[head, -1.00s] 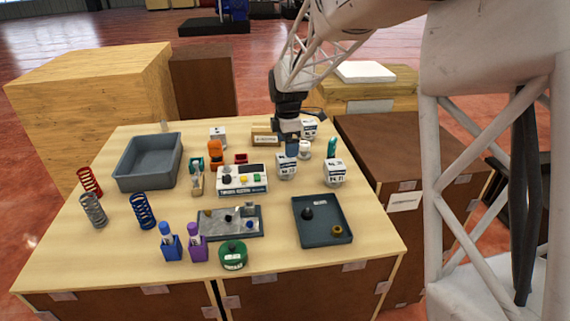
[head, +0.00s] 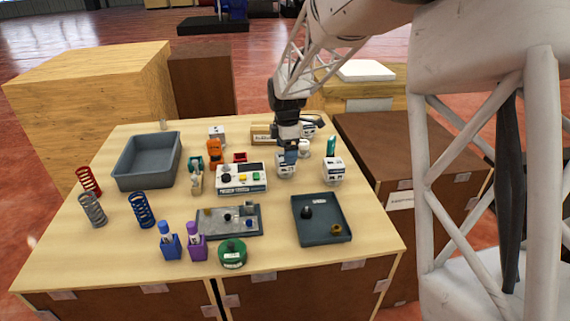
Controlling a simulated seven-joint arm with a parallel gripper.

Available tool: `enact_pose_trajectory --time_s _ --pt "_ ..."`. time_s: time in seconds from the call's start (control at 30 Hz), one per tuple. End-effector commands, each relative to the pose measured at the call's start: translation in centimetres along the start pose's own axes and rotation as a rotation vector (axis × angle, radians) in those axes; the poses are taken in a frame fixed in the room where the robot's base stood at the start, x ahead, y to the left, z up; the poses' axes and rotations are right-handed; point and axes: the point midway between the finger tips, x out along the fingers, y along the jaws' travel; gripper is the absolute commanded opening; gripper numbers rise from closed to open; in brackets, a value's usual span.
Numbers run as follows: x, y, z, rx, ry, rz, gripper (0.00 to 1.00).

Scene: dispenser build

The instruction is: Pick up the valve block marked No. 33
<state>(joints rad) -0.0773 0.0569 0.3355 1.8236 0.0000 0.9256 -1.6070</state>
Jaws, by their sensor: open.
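Several white valve blocks with dark printed labels stand on the table. One (head: 286,171) is right under my gripper, one (head: 333,171) stands to its right, one (head: 308,130) is behind my arm's end, and one (head: 216,133) is at the back left. The numbers are too small to read for certain, so I cannot tell which is No. 33. My gripper (head: 289,155) points down and is open, at the top of the block under it. It partly hides that block's top, and I cannot tell whether the fingers straddle it.
A teal item (head: 331,147) and a small white part (head: 303,148) stand close right of my gripper. A white control box (head: 241,179) is to the left. A dark tray (head: 321,220) lies in front. A grey bin (head: 147,160) is at the left.

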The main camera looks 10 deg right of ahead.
Motion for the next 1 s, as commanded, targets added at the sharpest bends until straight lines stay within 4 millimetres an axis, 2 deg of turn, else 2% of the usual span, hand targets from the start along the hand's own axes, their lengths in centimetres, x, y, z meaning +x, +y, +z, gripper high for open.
enact_pose_trajectory --time_s 0.17,0.53,1.0 --pt "1.0 0.0 -0.1 0.000 0.000 -0.001 0.89" --pt "4.7 0.1 -0.4 0.000 0.000 -0.002 0.89" --pt "5.2 0.1 -0.4 0.000 0.000 0.000 0.89"
